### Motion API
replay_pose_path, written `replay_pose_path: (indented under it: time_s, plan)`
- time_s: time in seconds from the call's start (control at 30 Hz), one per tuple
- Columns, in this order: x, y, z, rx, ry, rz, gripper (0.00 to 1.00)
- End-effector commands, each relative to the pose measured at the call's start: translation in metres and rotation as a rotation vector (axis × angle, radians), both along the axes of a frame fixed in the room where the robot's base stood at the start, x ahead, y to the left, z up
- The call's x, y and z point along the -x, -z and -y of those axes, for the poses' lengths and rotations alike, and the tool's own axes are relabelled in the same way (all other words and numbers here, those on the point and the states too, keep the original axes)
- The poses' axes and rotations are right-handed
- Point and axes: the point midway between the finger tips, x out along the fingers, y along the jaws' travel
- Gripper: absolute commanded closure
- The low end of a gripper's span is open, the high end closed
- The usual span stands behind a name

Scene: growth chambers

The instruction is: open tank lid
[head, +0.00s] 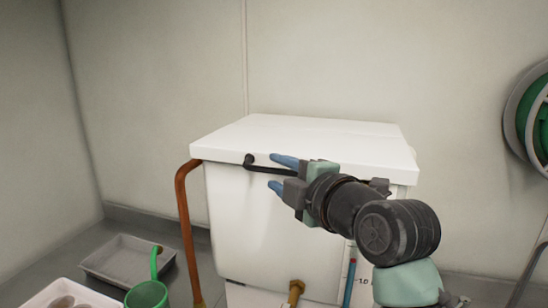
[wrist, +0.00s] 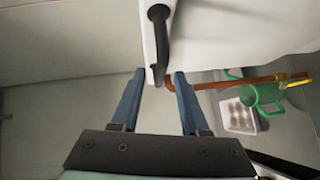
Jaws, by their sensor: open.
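The white tank (head: 250,225) stands against the back wall with its flat white lid (head: 310,140) closed on top. A black bar handle (head: 262,168) runs along the lid's front edge. My gripper (head: 278,174) is at the handle, its two blue fingers open, one above and one below the bar in the head view. In the wrist view the handle (wrist: 160,40) comes down from the top, and its near end lies between the open fingertips of my gripper (wrist: 159,76). Whether a finger touches the handle I cannot tell.
A copper pipe (head: 185,225) runs down the tank's left side, and a brass tap (head: 295,290) is low on its front. A grey tray (head: 125,260), a white tray (head: 65,297) and a green watering can (head: 147,295) are at lower left. A green hose reel (head: 535,118) hangs at right.

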Motion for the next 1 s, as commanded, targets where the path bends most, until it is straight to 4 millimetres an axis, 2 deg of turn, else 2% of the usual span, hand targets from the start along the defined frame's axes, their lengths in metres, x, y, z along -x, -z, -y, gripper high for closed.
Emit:
replay_pose_path:
  time_s: [0.2, 0.5, 0.57, 0.77, 1.0]
  plan:
    - [-0.018, 0.002, -0.009, 0.000, 0.000, -0.001, 0.55]
    - [-0.019, 0.003, -0.010, 0.000, 0.000, 0.001, 0.55]
    - [-0.019, 0.003, -0.010, 0.000, 0.000, 0.001, 0.64]
    - [-0.019, 0.003, -0.010, 0.000, 0.000, 0.001, 1.00]
    - [-0.019, 0.003, -0.010, 0.000, 0.001, 0.001, 1.00]
